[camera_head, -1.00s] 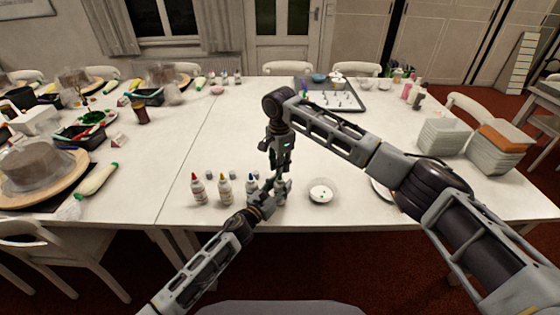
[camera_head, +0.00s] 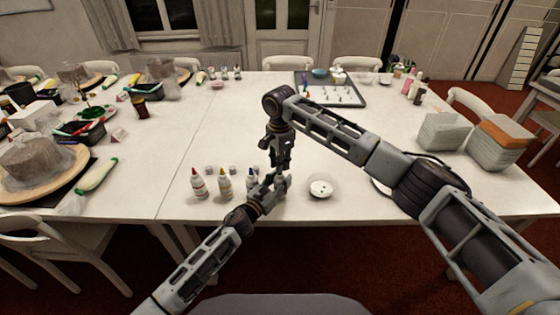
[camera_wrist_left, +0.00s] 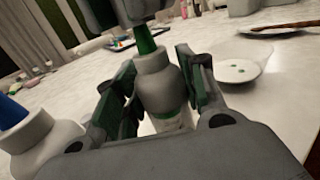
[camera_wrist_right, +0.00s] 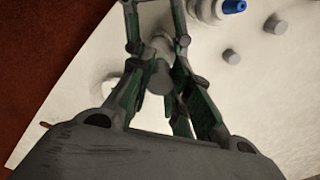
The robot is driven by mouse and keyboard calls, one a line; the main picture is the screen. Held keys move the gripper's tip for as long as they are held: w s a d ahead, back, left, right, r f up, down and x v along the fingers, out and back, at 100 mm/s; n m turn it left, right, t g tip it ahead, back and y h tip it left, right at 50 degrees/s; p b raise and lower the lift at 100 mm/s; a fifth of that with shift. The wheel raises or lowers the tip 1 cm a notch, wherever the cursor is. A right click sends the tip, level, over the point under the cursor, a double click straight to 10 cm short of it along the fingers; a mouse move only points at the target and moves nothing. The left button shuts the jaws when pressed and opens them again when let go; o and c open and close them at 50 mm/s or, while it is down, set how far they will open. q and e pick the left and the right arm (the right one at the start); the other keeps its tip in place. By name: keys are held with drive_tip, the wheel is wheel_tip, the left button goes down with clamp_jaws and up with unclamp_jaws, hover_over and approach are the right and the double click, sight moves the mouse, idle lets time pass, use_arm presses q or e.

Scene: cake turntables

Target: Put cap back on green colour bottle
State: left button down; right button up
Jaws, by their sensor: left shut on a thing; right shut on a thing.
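My left gripper (camera_head: 274,185) is shut on the body of a white bottle with a green nozzle (camera_wrist_left: 147,40); the bottle (camera_wrist_left: 160,85) stands upright between the fingers in the left wrist view. My right gripper (camera_head: 279,163) points down directly above it, and its fingers hide the top of the nozzle. In the right wrist view a small grey cap (camera_wrist_right: 160,77) sits between the right fingertips, which are shut on it. I cannot tell whether the cap touches the nozzle.
Bottles with red (camera_head: 198,184), yellow (camera_head: 224,185) and blue (camera_head: 252,180) nozzles stand left of the grippers. Loose grey caps (camera_wrist_right: 275,25) lie behind them. A small white dish (camera_head: 320,188) is to the right. The table behind the grippers is mostly clear.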

drive_tip(key=shift+f, duration=0.35)
drive_tip(key=shift+f, duration=0.6)
idle(1.0)
drive_tip(key=m, duration=1.1)
drive_tip(key=shift+a, duration=0.1)
drive_tip(key=m, duration=0.4)
drive_tip(key=shift+w+a+r, duration=0.25)
drive_tip(key=shift+a+r, duration=0.1)
drive_tip(key=shift+r, duration=0.05)
drive_tip(key=shift+s+d+f+m, duration=0.1)
drive_tip(key=shift+d+f+m, duration=0.05)
drive_tip(key=shift+m, duration=0.45)
drive_tip(key=shift+s+d+f, duration=0.1)
drive_tip(key=shift+d+f, duration=0.05)
